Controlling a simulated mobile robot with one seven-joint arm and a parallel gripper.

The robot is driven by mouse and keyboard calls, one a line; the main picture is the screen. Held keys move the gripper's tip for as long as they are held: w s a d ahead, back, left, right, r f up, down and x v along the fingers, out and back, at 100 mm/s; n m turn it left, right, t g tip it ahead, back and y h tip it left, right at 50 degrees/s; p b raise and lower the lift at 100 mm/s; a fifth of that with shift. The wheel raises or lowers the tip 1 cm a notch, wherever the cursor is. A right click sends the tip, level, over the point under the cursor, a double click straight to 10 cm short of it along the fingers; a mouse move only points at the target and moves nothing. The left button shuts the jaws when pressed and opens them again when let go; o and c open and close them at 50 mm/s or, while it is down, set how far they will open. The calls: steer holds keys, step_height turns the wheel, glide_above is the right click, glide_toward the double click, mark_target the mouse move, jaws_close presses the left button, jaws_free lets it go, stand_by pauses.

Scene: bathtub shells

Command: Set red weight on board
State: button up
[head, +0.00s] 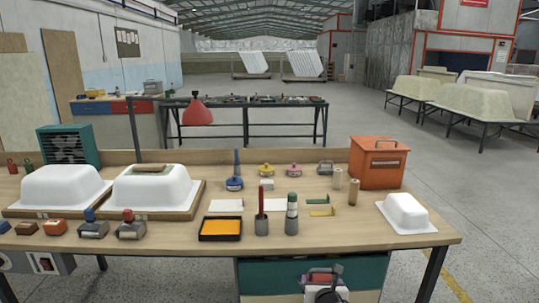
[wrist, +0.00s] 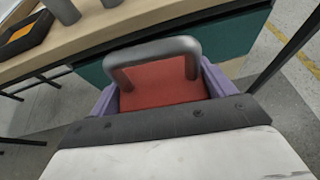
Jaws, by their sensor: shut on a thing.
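My gripper (head: 322,287) is low at the front edge of the bench, before the teal drawer front. In the wrist view, its purple fingers (wrist: 161,92) are shut on a red weight (wrist: 160,84) with a thick grey handle. The red weight also shows in the head view (head: 320,277), partly hidden by the gripper. A small brown board (head: 154,169) lies on top of the second white tub shell (head: 152,189), at the left of the bench and well away from my gripper. The board's top looks bare.
The first tub shell (head: 62,186) stands further left. An orange tray (head: 220,229), upright cylinders (head: 291,214), an orange box (head: 377,163) and a small white tub (head: 406,213) occupy the middle and right.

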steer(key=a+f, duration=0.4)
steer(key=a, duration=0.3)
steer(key=s+a+f, duration=0.1)
steer(key=a+f, duration=0.4)
steer(key=a, duration=0.3)
steer(key=shift+s+n+y, duration=0.15)
steer(key=shift+n+y, duration=0.25)
steer(key=shift+a, duration=0.15)
